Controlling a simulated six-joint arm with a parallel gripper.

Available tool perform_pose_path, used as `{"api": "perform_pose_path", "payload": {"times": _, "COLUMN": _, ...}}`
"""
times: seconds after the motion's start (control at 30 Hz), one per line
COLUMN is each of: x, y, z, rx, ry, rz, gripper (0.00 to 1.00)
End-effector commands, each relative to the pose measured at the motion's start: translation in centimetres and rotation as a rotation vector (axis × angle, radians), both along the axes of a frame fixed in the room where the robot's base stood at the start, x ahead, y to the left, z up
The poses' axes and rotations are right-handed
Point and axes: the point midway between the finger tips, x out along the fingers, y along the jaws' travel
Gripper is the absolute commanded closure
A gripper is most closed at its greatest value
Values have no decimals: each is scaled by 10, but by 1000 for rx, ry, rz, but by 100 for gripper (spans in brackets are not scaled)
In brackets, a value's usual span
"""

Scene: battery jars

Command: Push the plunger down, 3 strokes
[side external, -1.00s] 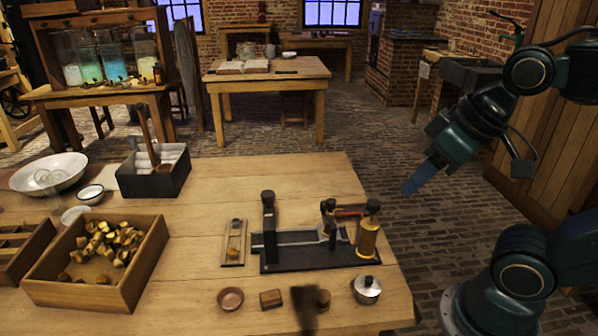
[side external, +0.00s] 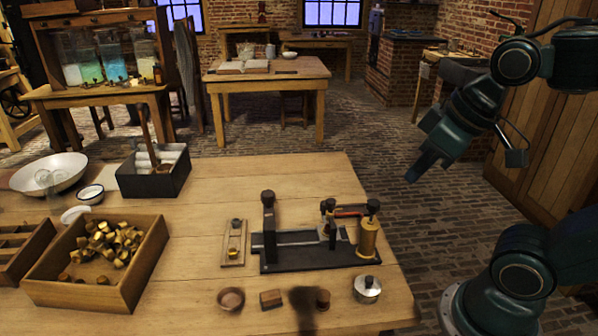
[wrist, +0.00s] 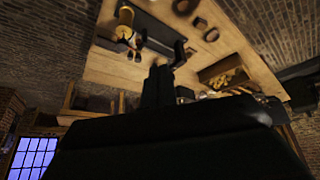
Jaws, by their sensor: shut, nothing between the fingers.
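A black-based device (side external: 290,264) lies on the wooden table. Its brass cylinder (side external: 367,238) stands upright at the right end with a dark round knob (side external: 372,205) on top. I cannot tell for sure which part is the plunger. The device also shows in the wrist view, with the brass part (wrist: 125,16) near the top. My gripper (side external: 412,177) is in the air to the right of the table, up and right of the cylinder, apart from it. Its fingers (wrist: 157,84) are shut and empty, pointing down and left in the side view.
A tall black post (side external: 268,225) stands at the device's left end. A lidded metal pot (side external: 367,289) and small bowl (side external: 230,299) are in front. A box of cork-like pieces (side external: 150,275) sits left. The air between gripper and device looks clear.

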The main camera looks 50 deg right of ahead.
Motion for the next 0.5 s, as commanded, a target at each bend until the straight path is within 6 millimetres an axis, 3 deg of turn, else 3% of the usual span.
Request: {"api": "perform_pose_path", "payload": {"times": 0.5, "x": 50, "y": -36, "z": 7, "rx": -133, "ry": 200, "rz": 263, "gripper": 100}}
